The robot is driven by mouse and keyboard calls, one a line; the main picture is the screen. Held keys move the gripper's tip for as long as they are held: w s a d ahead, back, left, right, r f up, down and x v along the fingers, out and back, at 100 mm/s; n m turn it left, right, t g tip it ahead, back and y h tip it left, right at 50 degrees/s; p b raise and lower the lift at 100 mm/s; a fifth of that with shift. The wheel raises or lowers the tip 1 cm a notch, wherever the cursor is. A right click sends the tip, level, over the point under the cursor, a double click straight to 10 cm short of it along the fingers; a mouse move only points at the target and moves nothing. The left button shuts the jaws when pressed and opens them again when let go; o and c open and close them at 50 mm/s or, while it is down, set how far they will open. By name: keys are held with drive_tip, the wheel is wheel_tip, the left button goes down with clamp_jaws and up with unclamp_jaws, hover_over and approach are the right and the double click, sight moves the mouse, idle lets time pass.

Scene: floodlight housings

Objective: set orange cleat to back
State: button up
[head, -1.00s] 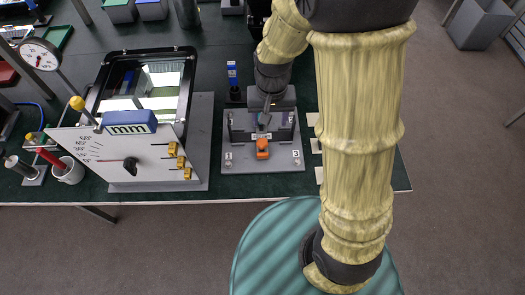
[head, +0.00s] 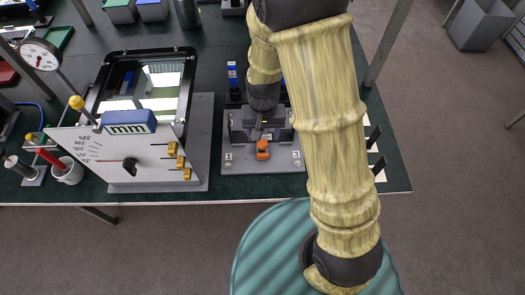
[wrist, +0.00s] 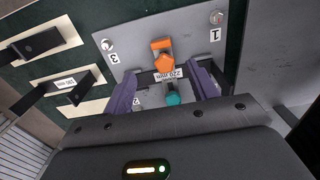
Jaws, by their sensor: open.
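The orange cleat (head: 262,149) sits on the front part of a grey plate fixture (head: 240,163), between the corner marks. Nothing is held. In the head view my wrist hides part of the fixture's back.
A tilted panel with a dial and yellow sliders (head: 130,160) stands left of the fixture. Black brackets on pale plates (wrist: 62,88) lie beside the fixture. A blue-topped post (head: 232,75) stands behind it. The table's front edge is close.

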sight(263, 154)
wheel_tip(263, 154, down, 11)
idle(0.4)
drive_tip(key=shift+a, duration=0.1)
drive_tip(key=shift+c, duration=0.2)
